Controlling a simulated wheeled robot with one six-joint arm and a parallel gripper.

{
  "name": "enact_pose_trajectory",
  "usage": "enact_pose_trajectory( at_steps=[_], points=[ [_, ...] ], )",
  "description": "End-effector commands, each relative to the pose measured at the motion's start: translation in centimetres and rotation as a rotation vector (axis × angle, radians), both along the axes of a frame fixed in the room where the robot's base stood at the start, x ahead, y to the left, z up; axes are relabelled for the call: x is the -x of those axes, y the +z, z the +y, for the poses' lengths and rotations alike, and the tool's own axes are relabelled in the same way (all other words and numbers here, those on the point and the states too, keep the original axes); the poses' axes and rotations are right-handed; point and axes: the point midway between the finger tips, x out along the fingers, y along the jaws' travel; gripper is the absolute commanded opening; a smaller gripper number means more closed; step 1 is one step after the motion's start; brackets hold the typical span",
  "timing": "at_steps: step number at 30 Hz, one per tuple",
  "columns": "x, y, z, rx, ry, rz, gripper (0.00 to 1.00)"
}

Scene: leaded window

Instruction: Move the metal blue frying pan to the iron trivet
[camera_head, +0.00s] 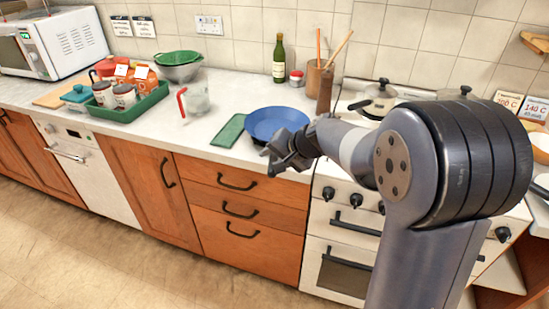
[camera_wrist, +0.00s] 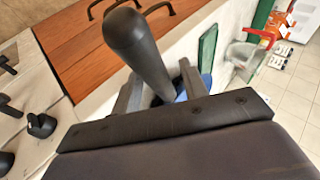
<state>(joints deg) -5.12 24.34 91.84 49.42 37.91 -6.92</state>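The blue frying pan (camera_head: 275,122) lies on the white counter at the edge of the stove, its bowl facing up. In the wrist view its dark handle (camera_wrist: 138,48) rises large and close, and a bit of blue shows behind the fingers. My gripper (camera_head: 285,155) is at the pan's near side, over the counter's front edge. In the wrist view my gripper's two fingers (camera_wrist: 160,82) stand apart on either side of the handle, with a gap on the right side. I cannot make out an iron trivet in either view.
A green board (camera_head: 228,131) lies just left of the pan. A measuring jug (camera_head: 196,98) and a green tray (camera_head: 130,110) with jars stand further left. A bottle (camera_head: 279,62) and utensil holder (camera_head: 319,85) are behind. A lidded pot (camera_head: 380,98) stands on the stove.

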Motion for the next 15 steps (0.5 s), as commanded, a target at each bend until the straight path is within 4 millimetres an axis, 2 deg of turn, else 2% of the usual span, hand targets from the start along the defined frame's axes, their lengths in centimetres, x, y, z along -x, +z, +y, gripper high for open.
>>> enact_pose_trajectory(
  at_steps=[8, 15],
  points=[
    [0.1, -0.2, 0.0, 0.0, 0.001, 0.007, 0.46],
    [1.2, 1.6, -1.3, 0.0, -0.001, 0.001, 0.46]
  ],
)
